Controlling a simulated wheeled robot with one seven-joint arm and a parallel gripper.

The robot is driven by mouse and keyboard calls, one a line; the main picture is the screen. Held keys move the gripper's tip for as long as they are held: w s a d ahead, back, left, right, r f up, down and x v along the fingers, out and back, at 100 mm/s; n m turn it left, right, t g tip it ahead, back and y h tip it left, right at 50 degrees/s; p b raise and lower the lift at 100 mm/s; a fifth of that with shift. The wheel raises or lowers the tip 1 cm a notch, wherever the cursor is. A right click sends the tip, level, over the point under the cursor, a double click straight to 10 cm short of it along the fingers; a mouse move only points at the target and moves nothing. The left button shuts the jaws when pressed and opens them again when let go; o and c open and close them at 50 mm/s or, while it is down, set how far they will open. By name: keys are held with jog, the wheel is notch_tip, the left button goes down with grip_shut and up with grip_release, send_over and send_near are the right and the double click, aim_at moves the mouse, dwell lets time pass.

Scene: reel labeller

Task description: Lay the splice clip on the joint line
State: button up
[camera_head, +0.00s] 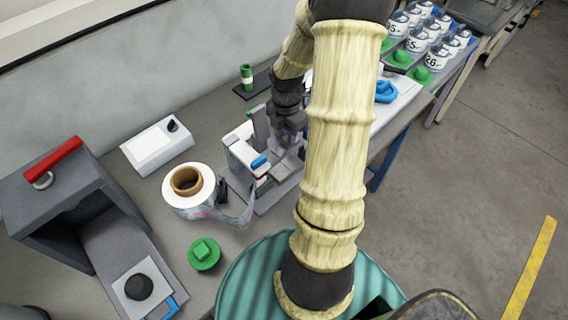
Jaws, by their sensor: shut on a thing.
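My gripper (287,128) is small and dark in the head view, low over the grey and white labeller (246,158) in the middle of the bench. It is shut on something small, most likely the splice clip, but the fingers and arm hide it. The joint line cannot be made out at this size. A white label reel (178,200) with a brown core lies left of the labeller. Its printed web (232,214) runs from the reel toward the labeller.
A green knob (204,253) sits at the front of the bench. A white box (157,145) and a dark grey machine with a red handle (55,162) stand left. A green-topped cylinder (247,77) stands behind. Several labelled jars (412,42) and a blue ring (386,91) are at the right.

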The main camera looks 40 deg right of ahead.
aim_at(286, 149)
jog(key=shift+f, duration=3.15)
jog(key=shift+f, duration=0.15)
jog(key=shift+f, duration=1.75)
jog(key=shift+f, duration=0.15)
jog(key=o, duration=1.1)
jog(key=shift+c, duration=0.2)
